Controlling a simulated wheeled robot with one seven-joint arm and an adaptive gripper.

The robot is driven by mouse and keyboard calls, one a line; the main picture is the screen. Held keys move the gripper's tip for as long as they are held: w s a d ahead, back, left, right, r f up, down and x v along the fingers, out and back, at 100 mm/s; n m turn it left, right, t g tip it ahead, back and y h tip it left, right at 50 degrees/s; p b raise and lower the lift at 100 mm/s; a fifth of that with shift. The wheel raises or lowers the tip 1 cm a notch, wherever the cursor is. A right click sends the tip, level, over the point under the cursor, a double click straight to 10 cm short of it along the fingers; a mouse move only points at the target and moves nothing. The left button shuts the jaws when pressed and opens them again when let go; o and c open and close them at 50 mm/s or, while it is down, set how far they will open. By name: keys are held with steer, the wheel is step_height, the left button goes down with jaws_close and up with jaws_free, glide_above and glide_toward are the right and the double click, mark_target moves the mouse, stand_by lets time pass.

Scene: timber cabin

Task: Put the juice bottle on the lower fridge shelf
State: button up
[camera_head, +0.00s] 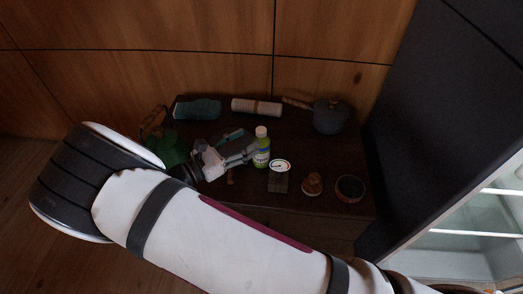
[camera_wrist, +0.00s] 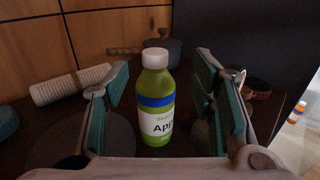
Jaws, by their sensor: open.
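The juice bottle (camera_head: 262,147) is green with a white cap and a blue and white label. It stands upright on the dark table. In the wrist view the bottle (camera_wrist: 156,100) stands between the two finger pads of my gripper (camera_wrist: 160,105), with visible gaps on both sides. My gripper (camera_head: 240,147) is open and reaches the bottle from the left in the head view. The fridge's glass shelves (camera_head: 460,233) show at the right edge of the head view, beside a dark panel; the lower part is cut off.
Around the bottle on the table (camera_head: 325,205) are a kitchen scale (camera_head: 279,173), a small brown item (camera_head: 312,184), a bowl (camera_head: 350,188), a lidded pot (camera_head: 330,116), a pale roll (camera_head: 257,107) and a teal bundle (camera_head: 197,109). A dark panel (camera_head: 430,110) stands right of the table.

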mark_target(257, 134)
steer(key=shift+w+a+b+x, duration=0.15)
steer(key=shift+b+x, duration=0.3)
steer(key=shift+x, duration=1.3)
steer(key=shift+w+a+b+x, duration=0.1)
steer(key=shift+b+x, duration=0.3)
steer(key=shift+x, duration=1.3)
steer(key=shift+f, duration=0.1)
jaws_close()
